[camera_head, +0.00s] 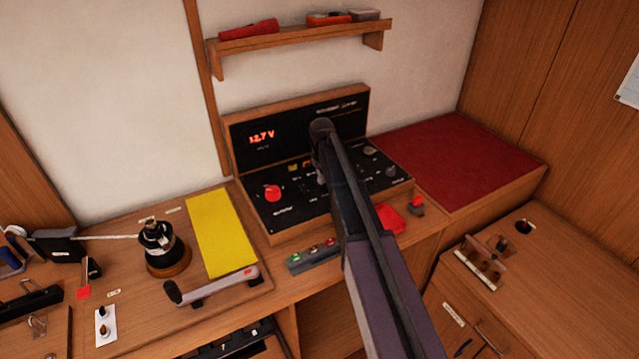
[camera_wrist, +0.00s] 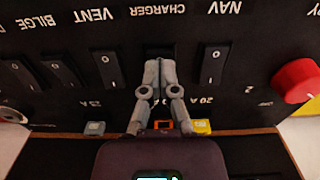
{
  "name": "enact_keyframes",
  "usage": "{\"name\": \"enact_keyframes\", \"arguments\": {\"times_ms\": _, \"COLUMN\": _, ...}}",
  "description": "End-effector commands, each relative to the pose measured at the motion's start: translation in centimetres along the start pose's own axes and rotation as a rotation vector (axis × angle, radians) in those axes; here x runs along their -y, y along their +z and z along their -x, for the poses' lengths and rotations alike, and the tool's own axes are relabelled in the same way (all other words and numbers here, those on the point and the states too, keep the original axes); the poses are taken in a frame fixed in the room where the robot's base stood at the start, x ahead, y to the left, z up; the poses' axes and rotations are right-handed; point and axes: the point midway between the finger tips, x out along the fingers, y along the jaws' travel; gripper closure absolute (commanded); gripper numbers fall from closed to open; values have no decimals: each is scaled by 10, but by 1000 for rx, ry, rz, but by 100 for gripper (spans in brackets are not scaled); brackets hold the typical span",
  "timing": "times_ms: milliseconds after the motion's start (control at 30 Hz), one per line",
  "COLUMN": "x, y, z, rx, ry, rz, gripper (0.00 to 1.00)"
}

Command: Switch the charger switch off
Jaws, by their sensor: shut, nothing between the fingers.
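The black control panel (camera_head: 300,204) slopes up in its wooden frame on the counter. In the wrist view the panel (camera_wrist: 235,30) appears upside down, with rocker switches under labels including VENT, CHARGER and NAV. My gripper (camera_wrist: 160,62) is shut and empty, its fingertips at the charger switch (camera_wrist: 159,47). The fingers hide most of that switch, so I cannot tell its position or whether they touch it. The vent switch (camera_wrist: 108,70) and nav switch (camera_wrist: 213,64) stand on either side. In the head view my arm hides the charger switch.
A red knob (camera_wrist: 296,81) stands beside the nav switch. Small grey (camera_wrist: 94,128), orange (camera_wrist: 162,125) and yellow (camera_wrist: 202,126) pieces line the row below the switches. A display (camera_head: 262,137) reads 12.7 V. A shelf (camera_head: 300,43) hangs above.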

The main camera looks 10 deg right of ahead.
Motion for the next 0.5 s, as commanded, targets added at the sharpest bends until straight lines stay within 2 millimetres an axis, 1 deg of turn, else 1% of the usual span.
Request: {"name": "enact_keyframes", "arguments": {"times_ms": 500, "x": 0, "y": 0, "z": -6, "rx": 0, "ry": 0, "rz": 0, "gripper": 100}}
